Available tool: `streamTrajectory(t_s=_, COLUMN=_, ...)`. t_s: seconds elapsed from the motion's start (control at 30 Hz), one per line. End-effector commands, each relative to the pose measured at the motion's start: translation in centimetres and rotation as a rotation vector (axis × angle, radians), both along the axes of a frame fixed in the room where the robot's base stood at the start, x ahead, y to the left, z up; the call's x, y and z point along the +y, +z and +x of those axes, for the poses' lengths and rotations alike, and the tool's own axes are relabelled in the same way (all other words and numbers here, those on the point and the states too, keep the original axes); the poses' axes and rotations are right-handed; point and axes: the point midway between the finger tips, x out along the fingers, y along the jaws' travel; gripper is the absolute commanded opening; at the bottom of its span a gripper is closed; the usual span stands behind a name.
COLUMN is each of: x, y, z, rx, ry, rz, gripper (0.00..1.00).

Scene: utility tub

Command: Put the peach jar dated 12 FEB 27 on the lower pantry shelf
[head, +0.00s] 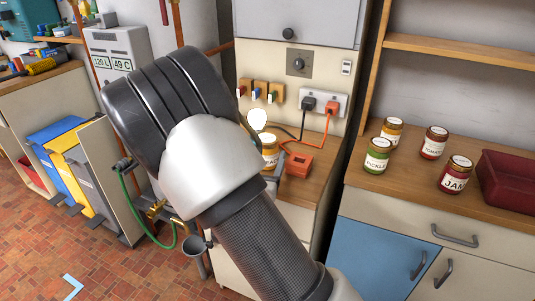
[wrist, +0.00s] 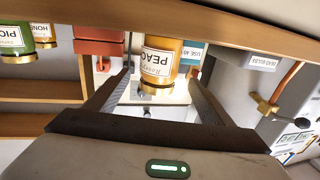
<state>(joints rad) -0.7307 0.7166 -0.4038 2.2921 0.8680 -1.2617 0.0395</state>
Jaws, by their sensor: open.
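The peach jar (head: 269,157), with a gold lid and white label, stands on the wooden counter and is partly hidden by my arm in the head view. In the wrist view the jar (wrist: 160,58) appears upside down, its label reading "PEAC"; no date is legible. My gripper (wrist: 161,76) is open, with its fingers on either side of the jar in the picture; contact is not visible. My arm hides the gripper in the head view. A wooden shelf (head: 460,51) is at upper right; I cannot tell whether it is the lower pantry shelf.
Pickle (head: 377,156), tomato (head: 434,142) and jam (head: 455,175) jars, another jar (head: 391,131) and a dark red bin (head: 508,181) stand on the right counter. An orange box (head: 298,165) and cords from the power strip (head: 322,103) are close to the peach jar.

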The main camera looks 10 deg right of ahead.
Motion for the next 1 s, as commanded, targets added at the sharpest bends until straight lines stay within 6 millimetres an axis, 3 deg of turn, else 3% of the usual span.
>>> streamTrajectory(t_s=0.17, x=-0.7, y=0.1, z=1.2, rx=0.0, ry=-0.001, rz=0.0, gripper=0.75)
streamTrajectory(t_s=0.4, x=-2.2, y=0.4, z=4.2, rx=0.0, ry=-0.001, rz=-0.001, gripper=0.75)
streamTrajectory(t_s=0.73, x=-2.5, y=0.5, z=4.9, rx=0.001, ry=0.0, rz=0.0, gripper=0.75)
streamTrajectory(t_s=1.0, x=-2.5, y=0.4, z=4.9, rx=0.001, ry=0.0, rz=0.0, gripper=0.3)
